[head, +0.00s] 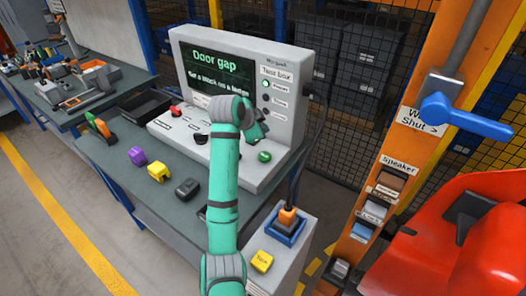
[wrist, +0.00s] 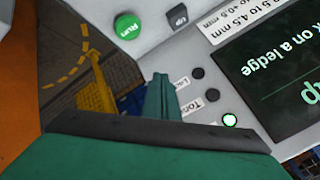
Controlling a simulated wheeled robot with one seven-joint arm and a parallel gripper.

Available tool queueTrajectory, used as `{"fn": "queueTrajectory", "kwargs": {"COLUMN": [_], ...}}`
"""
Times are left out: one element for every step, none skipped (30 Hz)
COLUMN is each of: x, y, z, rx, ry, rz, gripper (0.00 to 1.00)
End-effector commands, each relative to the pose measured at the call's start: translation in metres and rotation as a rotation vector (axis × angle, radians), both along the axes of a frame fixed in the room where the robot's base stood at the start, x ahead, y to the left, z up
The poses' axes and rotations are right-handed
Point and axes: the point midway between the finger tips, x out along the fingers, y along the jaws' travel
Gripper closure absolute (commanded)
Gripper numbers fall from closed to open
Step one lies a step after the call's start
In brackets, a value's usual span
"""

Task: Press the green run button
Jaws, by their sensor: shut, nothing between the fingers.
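The green run button (head: 264,156) sits on the sloped front deck of the grey test box (head: 262,185), near its right end. In the wrist view the round green button, labelled Run (wrist: 127,25), shows at the top, left of centre. My gripper (head: 262,130) is in front of the test box's upright face, above and apart from the button in the head picture. In the wrist view my gripper's teal fingers (wrist: 162,95) are shut together and empty. They point toward the box, and the button lies beyond and left of their tips.
A dark Up button (wrist: 178,16) is beside Run. The test box screen (head: 222,70) reads "Door gap". An orange post (head: 405,130) and red door (head: 455,240) stand at right.

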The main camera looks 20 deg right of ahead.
Motion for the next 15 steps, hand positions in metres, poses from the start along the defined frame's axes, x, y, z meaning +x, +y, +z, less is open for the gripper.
{"fn": "queueTrajectory", "kwargs": {"x": [0.000, 0.001, 0.001, 0.001, 0.001, 0.002, 0.002, 0.002, 0.002, 0.002, 0.001, 0.001, 0.000, 0.000, 0.000], "y": [0.001, 0.002, 0.003, 0.004, 0.005, 0.007, 0.007, 0.008, 0.008, 0.007, 0.006, 0.005, 0.004, 0.003, 0.002], "z": [0.000, 0.000, 0.000, -0.001, -0.001, -0.003, -0.004, -0.006, -0.009, -0.012, -0.016, -0.020, -0.024, -0.027, -0.032], "rx": [0.000, 0.000, 0.000, 0.000, 0.000, 0.000, 0.000, 0.000, 0.000, 0.000, 0.000, 0.000, 0.000, -0.001, -0.001], "ry": [0.000, 0.000, 0.000, 0.001, 0.001, 0.000, 0.001, 0.001, 0.002, 0.002, 0.003, 0.004, 0.004, 0.004, 0.004], "rz": [0.002, 0.002, 0.004, 0.005, 0.007, 0.008, 0.009, 0.010, 0.010, 0.010, 0.007, 0.007, 0.005, 0.004, 0.003], "gripper": [1.00, 1.00, 1.00, 1.00, 1.00, 1.00, 1.00, 1.00, 1.00, 1.00, 1.00, 1.00, 1.00, 1.00, 1.00]}}
